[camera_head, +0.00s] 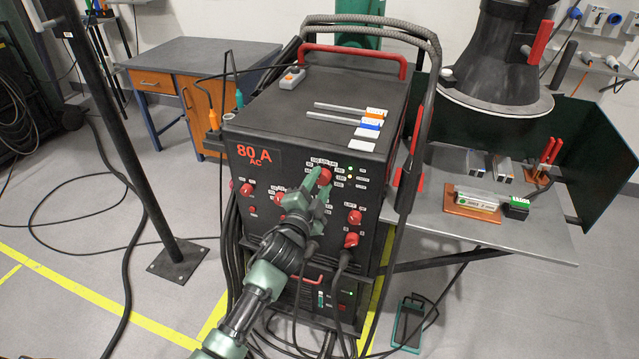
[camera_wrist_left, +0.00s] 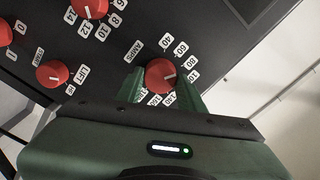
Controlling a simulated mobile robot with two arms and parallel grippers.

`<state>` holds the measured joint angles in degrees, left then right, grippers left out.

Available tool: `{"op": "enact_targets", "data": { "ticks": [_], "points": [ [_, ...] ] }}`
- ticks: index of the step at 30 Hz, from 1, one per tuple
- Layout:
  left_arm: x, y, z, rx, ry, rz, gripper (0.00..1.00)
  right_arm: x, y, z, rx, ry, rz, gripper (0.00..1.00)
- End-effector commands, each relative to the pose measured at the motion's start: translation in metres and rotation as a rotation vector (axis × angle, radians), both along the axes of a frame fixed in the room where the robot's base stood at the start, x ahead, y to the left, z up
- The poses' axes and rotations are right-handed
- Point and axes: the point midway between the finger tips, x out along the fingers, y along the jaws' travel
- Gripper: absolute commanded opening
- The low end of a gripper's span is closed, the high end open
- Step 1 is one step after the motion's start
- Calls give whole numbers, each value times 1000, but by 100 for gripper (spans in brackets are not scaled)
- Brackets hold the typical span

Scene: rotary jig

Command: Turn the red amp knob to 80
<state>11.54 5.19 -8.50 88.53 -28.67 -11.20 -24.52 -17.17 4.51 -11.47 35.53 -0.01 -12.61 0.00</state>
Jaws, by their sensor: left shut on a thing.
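The red amp knob (camera_head: 325,175) is on the front panel of the black welding machine (camera_head: 330,110), upper middle. In the left wrist view, the knob (camera_wrist_left: 160,74) sits beside the word AMPS, in a ring of number labels including 40, 60 and 80. A pale line on its face points roughly right; the exact number it meets is hard to tell. My left gripper (camera_head: 317,188) is at the panel, its green fingers (camera_wrist_left: 163,92) shut on either side of the knob. Red characters on the panel (camera_head: 254,154) read 80 A AC. My right gripper is not in view.
Other red knobs surround it: one at left (camera_head: 246,189) and two at right, upper (camera_head: 354,217) and lower (camera_head: 351,240). Cables hang from the panel's lower part. A metal table (camera_head: 455,233) stands right, and a black post (camera_head: 125,150) stands left. Cables lie on the floor.

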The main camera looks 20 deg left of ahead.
Motion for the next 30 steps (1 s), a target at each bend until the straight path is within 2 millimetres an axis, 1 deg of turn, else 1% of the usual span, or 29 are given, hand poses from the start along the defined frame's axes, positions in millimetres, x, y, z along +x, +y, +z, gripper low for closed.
{"op": "enact_targets", "data": {
  "ticks": [5, 6, 8, 9, 17, 20, 23, 27, 30],
  "points": [
    [0, 0, -1, 0, 3, 1, 0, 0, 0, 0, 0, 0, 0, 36],
    [0, 0, -1, 1, 3, 1, 41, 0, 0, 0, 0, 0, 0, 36],
    [0, 0, -1, 1, 3, 1, 58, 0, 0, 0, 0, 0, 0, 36],
    [0, 0, -1, 1, 3, 1, 60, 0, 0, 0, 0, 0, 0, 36],
    [0, 0, -1, 1, 1, 0, 60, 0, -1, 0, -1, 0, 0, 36],
    [-5, 0, -1, 2, 1, -1, 60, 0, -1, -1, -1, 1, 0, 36],
    [-19, 1, -2, 2, 1, 0, 60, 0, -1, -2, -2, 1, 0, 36],
    [-44, 2, -3, 1, 2, 0, 60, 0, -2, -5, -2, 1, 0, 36],
    [-60, 2, -3, 1, 3, 1, 60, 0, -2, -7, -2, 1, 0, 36]
  ]
}}
